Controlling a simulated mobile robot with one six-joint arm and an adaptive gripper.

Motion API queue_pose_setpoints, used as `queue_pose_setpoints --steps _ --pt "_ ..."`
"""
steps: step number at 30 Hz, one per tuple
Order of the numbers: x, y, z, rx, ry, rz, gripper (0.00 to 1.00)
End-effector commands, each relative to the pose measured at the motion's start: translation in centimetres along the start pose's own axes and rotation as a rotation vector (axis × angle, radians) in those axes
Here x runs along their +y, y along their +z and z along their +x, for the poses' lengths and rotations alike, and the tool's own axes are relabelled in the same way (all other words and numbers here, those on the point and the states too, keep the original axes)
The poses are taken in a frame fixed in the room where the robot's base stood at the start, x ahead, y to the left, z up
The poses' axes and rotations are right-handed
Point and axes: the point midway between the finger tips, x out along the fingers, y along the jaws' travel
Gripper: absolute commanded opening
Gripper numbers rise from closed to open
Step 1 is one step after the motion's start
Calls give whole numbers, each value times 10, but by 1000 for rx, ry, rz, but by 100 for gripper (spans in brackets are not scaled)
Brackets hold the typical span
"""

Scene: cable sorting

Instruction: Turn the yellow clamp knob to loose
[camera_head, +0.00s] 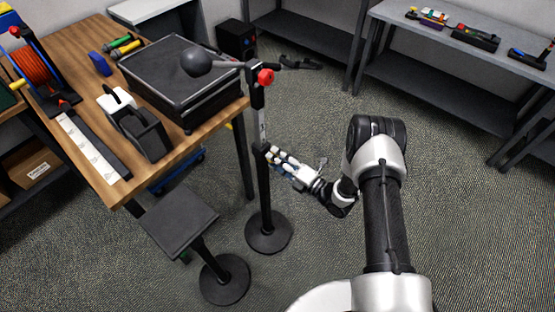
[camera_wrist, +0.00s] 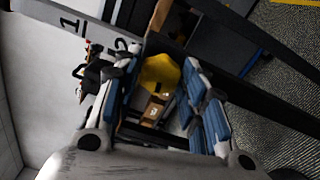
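The yellow clamp knob (camera_wrist: 158,74) shows in the wrist view between the fingertips of my gripper (camera_wrist: 160,68). The blue-padded fingers are apart, one on each side of it. A narrow gap shows on its left; contact on the right cannot be told. In the head view my gripper (camera_head: 272,155) is at the black upright stand (camera_head: 263,190), partway up the post, and the yellow knob is hidden there. A grey scale plate (camera_wrist: 85,27) with the numbers 1 and 2 runs beside the knob in the wrist view.
A red knob (camera_head: 265,77) sits at the stand's top, with a dark ball (camera_head: 196,61) on an arm to its left. A wooden table (camera_head: 103,182) with a black case (camera_head: 180,75) stands at left, a black stool (camera_head: 180,218) below. Floor at right is clear.

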Motion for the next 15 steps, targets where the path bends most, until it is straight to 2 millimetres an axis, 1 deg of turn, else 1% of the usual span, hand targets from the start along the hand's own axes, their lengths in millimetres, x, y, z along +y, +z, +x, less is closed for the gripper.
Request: queue_pose_setpoints --steps 1,6,15 --pt "0 0 0 0 0 0 45" --pt "0 0 0 0 0 1 55" --pt "0 0 -1 0 0 2 55"
